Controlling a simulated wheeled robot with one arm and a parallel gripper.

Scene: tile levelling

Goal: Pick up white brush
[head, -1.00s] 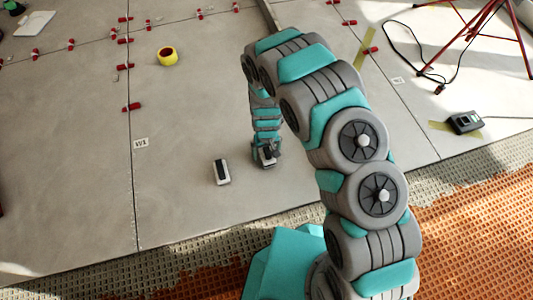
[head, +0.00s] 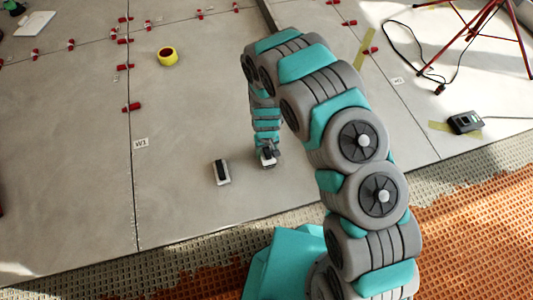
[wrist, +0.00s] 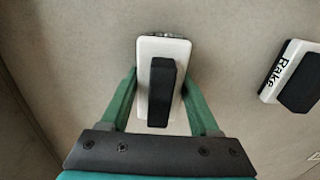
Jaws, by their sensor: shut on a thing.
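The white brush (wrist: 145,55), a white block with a black grip on top, sits between the green fingers of my gripper (wrist: 158,88) in the wrist view. The fingers are shut on its long sides. In the head view my gripper (head: 267,154) is low over the grey tiles, and the white brush (head: 268,160) shows only in part beneath it. The wrist view shows a few small details at the brush's far end, too small to make out. I cannot tell whether the brush touches the tile.
A similar white block with a black grip, marked "Rake" (wrist: 290,75), lies close by; it also shows left of my gripper in the head view (head: 221,172). A yellow tape roll (head: 167,57), red clips (head: 132,107) and a black device (head: 464,122) lie farther off.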

